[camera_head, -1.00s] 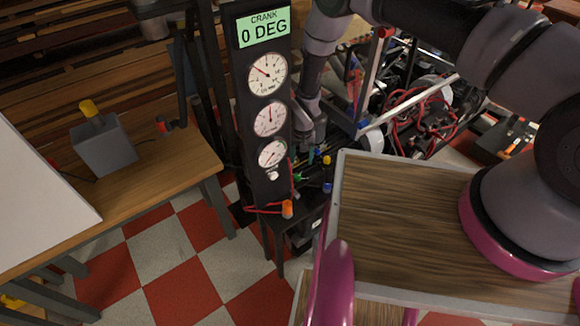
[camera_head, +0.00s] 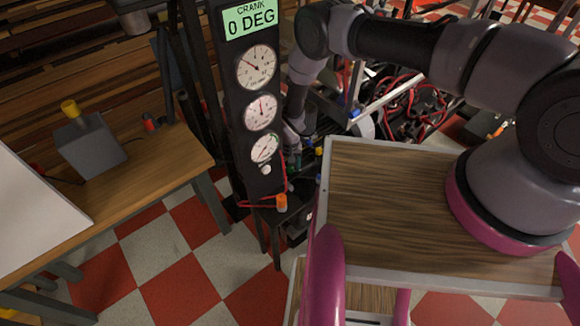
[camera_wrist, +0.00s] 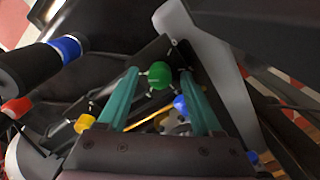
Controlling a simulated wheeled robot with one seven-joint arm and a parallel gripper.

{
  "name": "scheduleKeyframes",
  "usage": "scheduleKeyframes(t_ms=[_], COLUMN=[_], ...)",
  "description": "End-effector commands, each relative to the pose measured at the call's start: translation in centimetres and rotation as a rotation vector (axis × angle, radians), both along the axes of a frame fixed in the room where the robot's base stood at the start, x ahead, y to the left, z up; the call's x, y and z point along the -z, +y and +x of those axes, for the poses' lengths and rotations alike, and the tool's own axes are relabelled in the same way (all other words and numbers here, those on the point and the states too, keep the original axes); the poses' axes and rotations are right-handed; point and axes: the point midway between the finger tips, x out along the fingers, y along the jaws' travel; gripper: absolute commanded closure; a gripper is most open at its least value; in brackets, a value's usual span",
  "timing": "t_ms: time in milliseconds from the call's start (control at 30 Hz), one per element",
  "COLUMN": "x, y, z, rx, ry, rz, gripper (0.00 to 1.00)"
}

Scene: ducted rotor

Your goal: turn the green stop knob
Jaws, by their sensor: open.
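The green stop knob (camera_wrist: 159,75) is a round green ball in the wrist view, ahead of my gripper and between the lines of its two fingers. My gripper (camera_wrist: 160,84) shows two teal fingers spread apart, with nothing held between them. Whether the fingertips reach to either side of the knob or stop short of it is hard to tell. In the head view my gripper (camera_head: 292,160) is small and partly hidden, low beside the gauge panel. The knob cannot be made out clearly there.
A black gauge panel (camera_head: 239,90) reading 0 DEG stands just left of my gripper. Blue knobs (camera_wrist: 181,103) and a yellow knob (camera_wrist: 84,123) sit close by. An orange knob (camera_head: 281,203) is below the panel. A wooden table (camera_head: 170,170) with a grey box stands left.

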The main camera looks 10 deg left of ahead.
Motion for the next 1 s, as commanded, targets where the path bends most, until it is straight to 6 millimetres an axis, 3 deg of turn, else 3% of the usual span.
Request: scheduleKeyframes(t_ms=[267,433,467,767,1000], x=[0.15,0.14,0.13,0.12,0.11], y=[0.01,0.01,0.01,0.01,-0.01], z=[0.01,0.01,0.01,0.01,0.02], rx=[0.000,0.000,0.000,-0.022,-0.138], ry=[0.000,0.000,0.000,0.000,0.000], rz=[0.000,0.000,0.000,0.000,0.000], gripper=[0.33,0.94,1.00,1.00,1.00])
